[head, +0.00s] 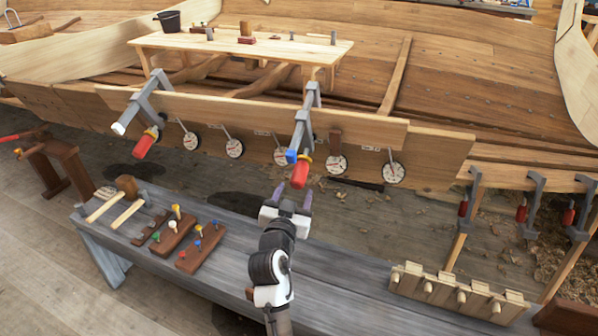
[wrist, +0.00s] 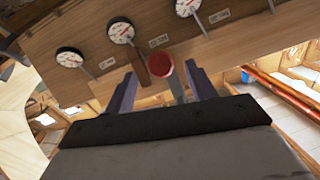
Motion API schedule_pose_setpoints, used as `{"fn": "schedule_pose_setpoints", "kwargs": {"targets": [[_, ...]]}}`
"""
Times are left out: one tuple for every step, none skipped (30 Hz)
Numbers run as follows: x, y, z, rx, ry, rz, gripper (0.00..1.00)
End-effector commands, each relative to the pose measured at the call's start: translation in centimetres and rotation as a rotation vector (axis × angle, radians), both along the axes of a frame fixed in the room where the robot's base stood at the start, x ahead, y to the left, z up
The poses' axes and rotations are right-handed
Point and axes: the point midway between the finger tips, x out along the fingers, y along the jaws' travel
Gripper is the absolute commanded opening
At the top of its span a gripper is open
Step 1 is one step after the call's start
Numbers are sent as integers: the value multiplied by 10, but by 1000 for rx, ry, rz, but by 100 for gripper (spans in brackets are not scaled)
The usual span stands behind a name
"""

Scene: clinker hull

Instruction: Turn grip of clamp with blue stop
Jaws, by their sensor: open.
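The clamp with the blue stop (head: 291,156) hangs on the plank's edge at the middle of the head view, its grey bar (head: 304,118) upright. Its red grip (head: 301,173) points down towards my gripper (head: 291,196). The purple fingers are apart and empty, just below the grip's end. In the wrist view the round red end of the grip (wrist: 160,62) shows between and beyond the finger tips of my gripper (wrist: 161,70). It seems nearer the right finger; contact cannot be made out. The blue stop is not visible in the wrist view.
A similar clamp with a white stop (head: 118,128) hangs to the left. Several dials (head: 336,163) line the plank (head: 435,155). Below is a grey bench (head: 340,270) with a mallet (head: 126,186), pegged blocks (head: 203,245) and a wooden rack (head: 460,290).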

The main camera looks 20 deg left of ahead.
Motion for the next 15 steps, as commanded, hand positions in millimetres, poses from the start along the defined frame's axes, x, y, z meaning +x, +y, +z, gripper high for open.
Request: {"fn": "schedule_pose_setpoints", "kwargs": {"targets": [[12,1,4,2,2,-3,56],[18,3,4,2,0,-1,56],[26,4,4,3,2,-2,56],[32,4,4,2,1,-1,56],[37,5,4,2,1,-1,56],[44,6,4,2,1,0,56],[48,7,3,2,0,-1,56],[52,7,3,2,1,-1,56],[57,8,3,1,0,-1,56],[60,8,2,1,0,-1,56],[63,9,2,1,0,0,56],[65,9,2,2,0,0,56],[67,10,1,2,0,0,56],[68,10,1,2,0,1,56],[70,10,1,1,-1,1,56]]}}
